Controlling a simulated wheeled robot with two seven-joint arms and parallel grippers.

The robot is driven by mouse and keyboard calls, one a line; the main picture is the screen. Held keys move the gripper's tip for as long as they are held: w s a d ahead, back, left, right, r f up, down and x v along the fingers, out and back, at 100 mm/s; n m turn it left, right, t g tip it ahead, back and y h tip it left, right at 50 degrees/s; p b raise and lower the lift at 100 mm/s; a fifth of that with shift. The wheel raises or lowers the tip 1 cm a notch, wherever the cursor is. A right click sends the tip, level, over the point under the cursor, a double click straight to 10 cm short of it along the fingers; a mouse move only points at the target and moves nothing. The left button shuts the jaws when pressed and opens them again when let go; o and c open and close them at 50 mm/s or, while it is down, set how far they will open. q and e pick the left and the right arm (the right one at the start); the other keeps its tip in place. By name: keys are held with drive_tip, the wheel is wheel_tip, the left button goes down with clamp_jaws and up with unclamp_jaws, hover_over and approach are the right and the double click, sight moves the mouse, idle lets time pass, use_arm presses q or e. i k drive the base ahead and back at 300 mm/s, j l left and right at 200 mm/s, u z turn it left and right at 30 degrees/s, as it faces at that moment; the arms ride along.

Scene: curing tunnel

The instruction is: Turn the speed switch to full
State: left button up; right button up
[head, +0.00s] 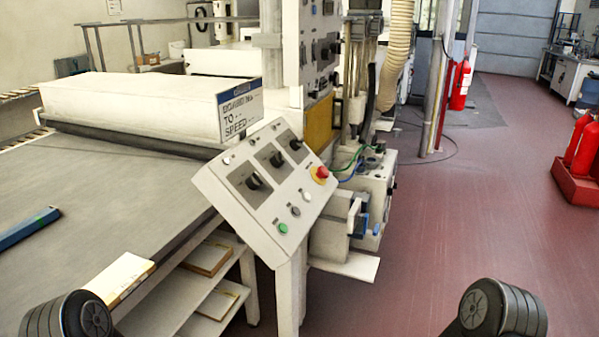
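A tilted white control panel (235,205) stands on a post beside the tunnel, in the middle of the head view. It carries three black rotary switches on grey plates: a near one (253,182), a middle one (276,159) and a far one (295,144). Their labels are too small to read, so I cannot tell which is the speed switch or where any pointer stands. A sign (240,108) behind the panel has the word "SPEED" in its last line. Neither gripper is in view; only dark round parts of my arms show at the bottom corners.
The panel also has a red emergency button (320,173), a green button (283,228) and other small buttons. The grey conveyor belt (110,235) lies left, with a blue bar (28,228) on it. Red floor is open at right; fire extinguishers (581,150) stand at the right edge.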

sight(253, 182)
drive_tip(key=i+l, duration=0.15)
drive_tip(key=l, duration=0.4)
drive_tip(key=i+l+u, duration=0.15)
drive_tip(key=l, duration=0.95)
drive_tip(key=i+l+u, duration=0.1)
drive_tip(key=l, duration=0.45)
drive_tip(key=i+l+u, duration=0.1)
drive_tip(key=l, duration=0.45)
